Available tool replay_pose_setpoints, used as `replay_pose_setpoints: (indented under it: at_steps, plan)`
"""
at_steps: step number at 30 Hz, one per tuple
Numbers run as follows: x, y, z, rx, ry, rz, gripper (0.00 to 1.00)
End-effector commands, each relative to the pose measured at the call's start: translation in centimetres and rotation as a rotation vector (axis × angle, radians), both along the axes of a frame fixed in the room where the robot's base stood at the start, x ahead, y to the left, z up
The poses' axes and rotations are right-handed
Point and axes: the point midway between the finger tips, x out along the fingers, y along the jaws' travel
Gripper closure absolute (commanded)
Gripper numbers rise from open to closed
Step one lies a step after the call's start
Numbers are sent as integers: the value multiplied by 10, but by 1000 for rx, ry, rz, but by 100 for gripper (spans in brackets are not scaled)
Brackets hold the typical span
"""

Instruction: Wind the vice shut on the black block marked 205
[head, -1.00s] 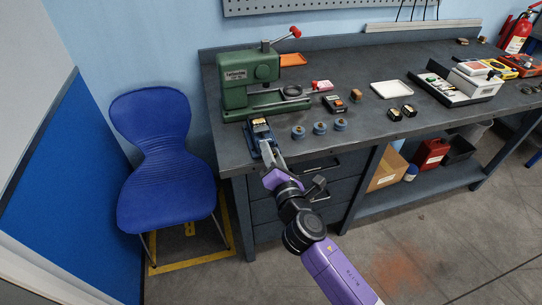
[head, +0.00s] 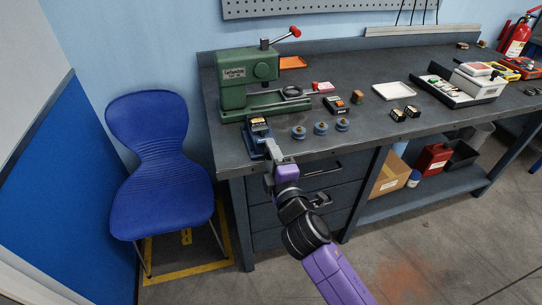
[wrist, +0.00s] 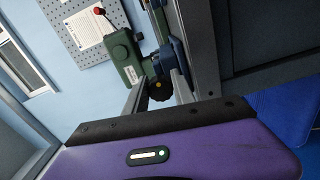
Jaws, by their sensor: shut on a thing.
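The blue vice (head: 254,139) stands near the left front corner of the bench. A dark block with a pale yellowish top (head: 258,122) sits at its jaws; its marking is too small to read, and I cannot tell how tightly it is held. My gripper (head: 271,149) is at the front end of the vice. In the wrist view the fingers lie on either side of a dark round knob (wrist: 160,89) with a yellow mark, the vice's winding handle, and are shut on it. In the head view the gripper hides the handle.
The green press (head: 247,80) with a red-tipped lever stands just behind the vice. Several blue-grey round pieces (head: 320,128) sit to its right. A blue chair (head: 160,165) stands left of the bench.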

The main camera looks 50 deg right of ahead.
Motion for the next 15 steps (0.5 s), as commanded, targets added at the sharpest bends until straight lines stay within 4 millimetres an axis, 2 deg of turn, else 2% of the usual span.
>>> replay_pose_setpoints:
  at_steps: [15]
  plan:
    - [-1,-1,-2,72,-43,-2,100]
